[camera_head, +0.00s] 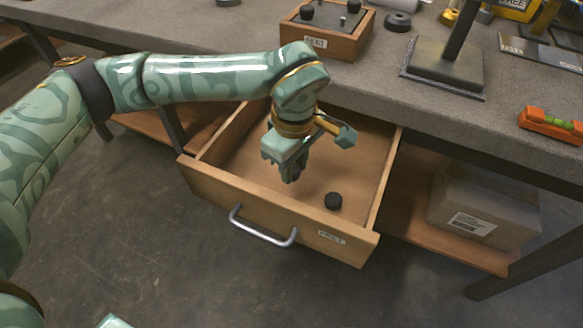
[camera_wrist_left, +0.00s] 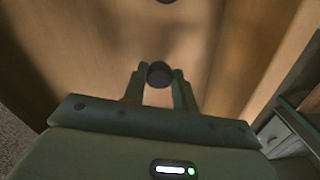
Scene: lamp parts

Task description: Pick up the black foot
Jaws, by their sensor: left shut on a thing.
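My left gripper (camera_head: 291,176) reaches down into the open wooden drawer (camera_head: 230,187). In the left wrist view, its two fingers (camera_wrist_left: 160,84) are shut on a small round black foot (camera_wrist_left: 159,73). In the head view the held foot is mostly hidden by the fingers and hard to make out. My right gripper is not seen.
A wooden box (camera_head: 345,42) with black knobs stands on the grey workbench (camera_head: 380,65) behind the drawer. A black lamp base (camera_head: 445,68), a black disc (camera_head: 397,21) and an orange level (camera_head: 552,125) are further right. A cardboard box (camera_head: 484,200) sits on the lower shelf.

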